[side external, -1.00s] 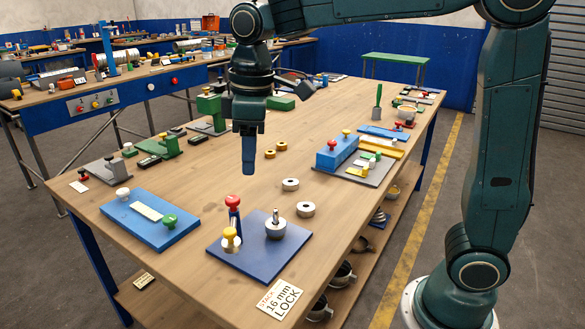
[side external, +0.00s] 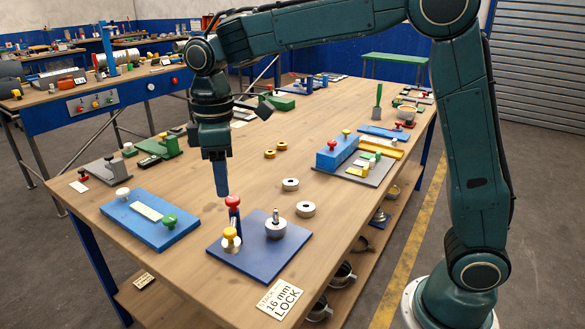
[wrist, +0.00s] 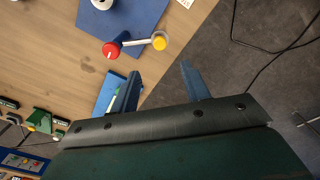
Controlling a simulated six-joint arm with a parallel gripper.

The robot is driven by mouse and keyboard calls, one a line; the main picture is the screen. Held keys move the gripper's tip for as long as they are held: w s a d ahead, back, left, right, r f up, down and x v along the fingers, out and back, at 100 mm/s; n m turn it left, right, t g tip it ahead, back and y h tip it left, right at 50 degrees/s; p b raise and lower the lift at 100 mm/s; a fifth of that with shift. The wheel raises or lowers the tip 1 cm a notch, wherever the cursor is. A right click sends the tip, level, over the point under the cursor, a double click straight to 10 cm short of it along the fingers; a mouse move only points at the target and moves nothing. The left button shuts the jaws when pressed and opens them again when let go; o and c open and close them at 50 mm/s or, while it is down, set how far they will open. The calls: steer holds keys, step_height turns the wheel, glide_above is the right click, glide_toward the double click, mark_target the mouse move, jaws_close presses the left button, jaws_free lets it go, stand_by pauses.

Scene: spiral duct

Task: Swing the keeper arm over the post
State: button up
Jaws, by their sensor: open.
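A blue plate (side external: 260,262) at the near end of the table carries a metal post (side external: 276,214) with a grey ring stack (side external: 275,230) around its base. Beside it stands a blue column with a red knob (side external: 232,201). The keeper arm is a white bar, clear in the wrist view (wrist: 136,43), running from the red knob to a yellow knob (side external: 229,233); it points away from the post. My gripper (side external: 222,191) is open and empty, just above and left of the red knob. In the wrist view my gripper (wrist: 160,82) has its fingers spread, apart from the yellow knob (wrist: 159,42).
A label card (side external: 280,298) lies at the table's front edge.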

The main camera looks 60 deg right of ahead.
mark_target(229, 231)
step_height(229, 231, down, 12)
steer(key=shift+r, duration=0.1)
stand_by(0.5)
jaws_close()
